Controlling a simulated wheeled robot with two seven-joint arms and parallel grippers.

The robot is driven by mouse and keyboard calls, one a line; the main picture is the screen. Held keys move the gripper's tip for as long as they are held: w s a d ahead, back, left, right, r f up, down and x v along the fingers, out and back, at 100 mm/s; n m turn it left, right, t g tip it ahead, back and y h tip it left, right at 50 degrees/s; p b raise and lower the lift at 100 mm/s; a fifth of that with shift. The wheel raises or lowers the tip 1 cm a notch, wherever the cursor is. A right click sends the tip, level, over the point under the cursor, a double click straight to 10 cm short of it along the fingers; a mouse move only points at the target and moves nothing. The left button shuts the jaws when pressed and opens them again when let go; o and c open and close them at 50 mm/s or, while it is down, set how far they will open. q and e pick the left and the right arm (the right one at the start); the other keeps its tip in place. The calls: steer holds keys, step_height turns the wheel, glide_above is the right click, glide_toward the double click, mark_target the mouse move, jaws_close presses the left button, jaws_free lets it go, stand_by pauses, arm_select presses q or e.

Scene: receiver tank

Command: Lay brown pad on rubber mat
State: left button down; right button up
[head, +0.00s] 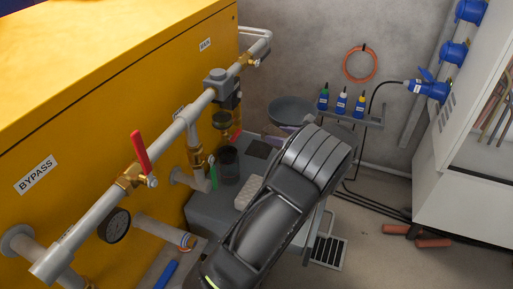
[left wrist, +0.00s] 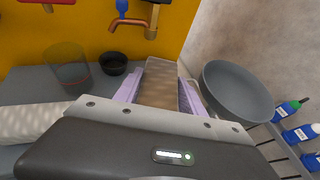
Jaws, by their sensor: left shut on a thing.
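The brown pad (left wrist: 158,92) stands out beyond my left gripper (left wrist: 157,101) in the left wrist view, with lilac strips along both of its sides. My left gripper is shut on the brown pad. In the head view my left wrist covers most of the gripper and pad. Contact between pad and bench cannot be made out. My right gripper is not in view.
A grey pan (head: 292,108) is close right of the pad in the left wrist view. A dark clear cup (head: 229,165) and a pale textured block (head: 245,192) stand on the bench. Pipes with a red-handled valve (head: 141,152) run along the yellow tank (head: 100,90). Bottles (head: 341,102) sit on a rack.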

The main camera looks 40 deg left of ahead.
mark_target(262, 131)
arm_select(q)
steer(key=a, duration=0.2)
steer(key=s+a, duration=0.1)
steer(key=a, duration=0.1)
steer(key=s+a+b, duration=0.1)
steer(key=a, duration=0.1)
steer(key=shift+a, duration=0.2)
steer(key=shift+s+a+f, duration=0.1)
steer(key=shift+a+f, duration=0.1)
steer(key=shift+f, duration=0.25)
steer(key=shift+s+a+f, duration=0.1)
steer(key=shift+a+f, duration=0.1)
steer(key=shift+f, duration=0.4)
steer(key=shift+b, duration=0.3)
step_height(262, 131, down, 5)
steer(key=shift+r+b, duration=0.15)
steer(key=shift+b, duration=0.7)
steer(key=shift+a+f, duration=0.15)
steer(key=shift+f, duration=0.05)
steer(key=shift+r, duration=0.1)
